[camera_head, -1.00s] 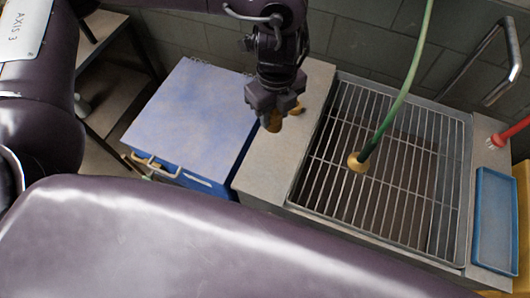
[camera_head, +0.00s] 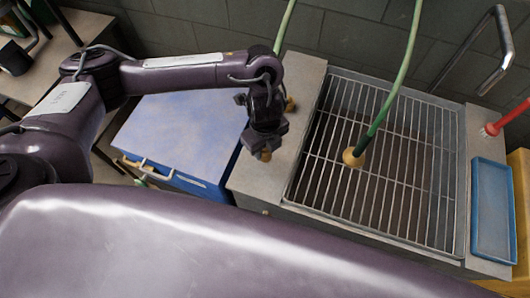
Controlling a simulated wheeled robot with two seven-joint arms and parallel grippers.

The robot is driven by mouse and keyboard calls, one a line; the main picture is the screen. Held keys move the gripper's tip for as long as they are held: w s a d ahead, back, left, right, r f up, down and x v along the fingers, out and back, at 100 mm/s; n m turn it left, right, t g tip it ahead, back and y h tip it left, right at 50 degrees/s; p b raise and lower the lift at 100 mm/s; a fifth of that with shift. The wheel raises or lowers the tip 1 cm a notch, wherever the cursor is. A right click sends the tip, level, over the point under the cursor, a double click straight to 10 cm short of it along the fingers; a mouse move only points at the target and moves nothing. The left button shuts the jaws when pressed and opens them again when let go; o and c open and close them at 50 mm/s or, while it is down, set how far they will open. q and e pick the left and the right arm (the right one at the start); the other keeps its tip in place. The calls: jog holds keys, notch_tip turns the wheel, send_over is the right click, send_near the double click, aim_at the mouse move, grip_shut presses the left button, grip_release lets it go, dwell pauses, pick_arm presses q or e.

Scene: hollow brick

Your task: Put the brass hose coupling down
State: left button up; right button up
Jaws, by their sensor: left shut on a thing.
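My left gripper (camera_head: 264,146) is shut on a small brass piece, the brass hose coupling (camera_head: 265,156), which shows just below the fingertips. The gripper points down over the grey ledge to the left of the grate, near the right edge of the blue box. Fingers hide most of the coupling, and I cannot tell whether it touches the ledge. Another brass piece (camera_head: 290,104) shows just behind the gripper, partly hidden by it. My right gripper is not in view.
A green hose (camera_head: 395,95) with a brass end (camera_head: 353,157) hangs over the metal grate (camera_head: 420,170). A blue box (camera_head: 175,140) stands left of the grey ledge (camera_head: 270,185). A blue tray (camera_head: 492,215) and red item (camera_head: 510,117) are right. The front ledge is bare.

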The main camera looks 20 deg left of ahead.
aim_at(265, 154)
pick_arm(q)
notch_tip(265, 154, down, 3)
jog(key=shift+f+b, duration=0.15)
jog(key=shift+b, duration=0.3)
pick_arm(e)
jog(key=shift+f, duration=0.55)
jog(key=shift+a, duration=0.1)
pick_arm(q)
jog(key=shift+f, duration=0.1)
jog(key=o, duration=1.1)
jog(key=shift+c, duration=0.2)
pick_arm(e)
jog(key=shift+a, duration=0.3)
